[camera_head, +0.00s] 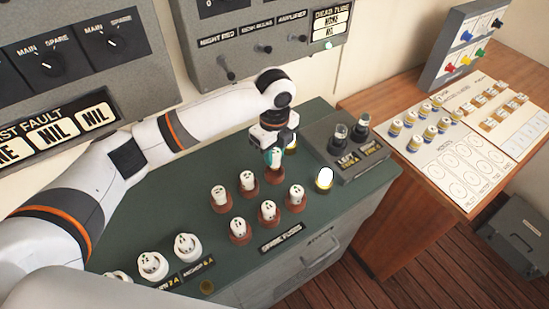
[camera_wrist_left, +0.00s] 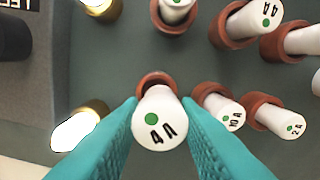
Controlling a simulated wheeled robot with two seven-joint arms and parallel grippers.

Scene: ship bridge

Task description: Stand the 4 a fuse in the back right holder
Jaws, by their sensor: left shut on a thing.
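The 4 A fuse (camera_wrist_left: 158,122), white with a green dot, is between the teal fingers of my left gripper (camera_head: 274,156), which is shut on it. In the wrist view the left gripper (camera_wrist_left: 160,130) has one finger on each side of the fuse. The back right holder (camera_head: 274,177), a brown round socket, is directly beneath the fuse. Its rim (camera_wrist_left: 155,78) shows behind the fuse in the wrist view. The fuse looks upright and lined up with it, but I cannot tell how deep it sits. My right gripper is not in view.
Several other white fuses stand in brown holders close by, including one in front (camera_head: 267,210) and one to the left (camera_head: 247,180). A lit lamp (camera_head: 323,178) and a grey box with two knobs (camera_head: 347,148) are to the right. A wall panel (camera_head: 265,35) hangs behind.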

